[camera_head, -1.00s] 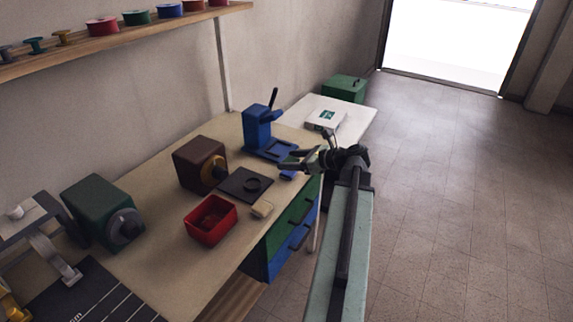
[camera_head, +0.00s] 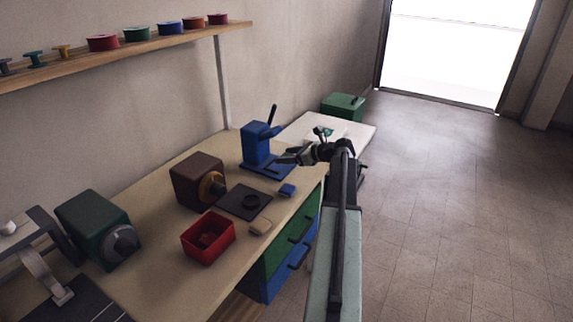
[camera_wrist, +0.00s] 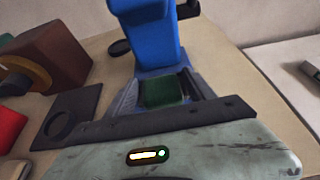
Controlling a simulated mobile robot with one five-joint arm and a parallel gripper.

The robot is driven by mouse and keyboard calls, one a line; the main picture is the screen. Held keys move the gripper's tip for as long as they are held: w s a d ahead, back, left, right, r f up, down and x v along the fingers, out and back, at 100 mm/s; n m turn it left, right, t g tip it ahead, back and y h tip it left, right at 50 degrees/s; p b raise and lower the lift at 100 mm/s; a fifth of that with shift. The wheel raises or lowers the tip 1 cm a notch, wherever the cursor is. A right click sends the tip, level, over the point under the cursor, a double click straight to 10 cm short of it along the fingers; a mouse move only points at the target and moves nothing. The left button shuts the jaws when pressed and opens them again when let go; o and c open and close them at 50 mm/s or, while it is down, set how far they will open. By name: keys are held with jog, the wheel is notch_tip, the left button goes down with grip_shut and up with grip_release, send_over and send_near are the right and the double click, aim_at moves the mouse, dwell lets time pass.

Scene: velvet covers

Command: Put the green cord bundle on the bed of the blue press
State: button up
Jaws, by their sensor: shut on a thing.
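The blue press (camera_head: 256,146) stands at the far end of the workbench, with its flat bed (camera_head: 262,168) toward me. In the wrist view the press (camera_wrist: 148,42) rises straight ahead. My gripper (camera_head: 284,157) is beside the press, over the right side of its bed in the head view. In the wrist view my gripper (camera_wrist: 165,88) is shut on the green cord bundle (camera_wrist: 163,91), which shows between the fingers in front of the press column. The bundle hides part of the bed, and I cannot tell the gap beneath it. The head view does not show the bundle clearly.
A small blue block (camera_head: 287,190) lies near the bench edge. A dark plate with a ring (camera_head: 245,203), a brown machine (camera_head: 199,181), a red bin (camera_head: 208,239) and a beige block (camera_head: 260,227) stand nearer. A white table (camera_head: 350,135) is behind the gripper.

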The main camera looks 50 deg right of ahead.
aim_at(287, 170)
jog(key=shift+f+b, duration=1.05)
jog(key=shift+f, duration=0.75)
jog(key=shift+f, duration=0.15)
jog(key=shift+s+a, duration=0.1)
jog(key=o, duration=1.3)
jog(key=shift+s+r+p, duration=0.2)
jog(key=shift+r+p, duration=0.3)
jog(key=shift+s+r+p, duration=0.2)
jog(key=shift+r+p, duration=0.25)
jog(key=p+v, duration=0.3)
jog(key=v, duration=0.8)
jog(key=shift+f+p, duration=0.15)
jog(key=shift+p, duration=0.2)
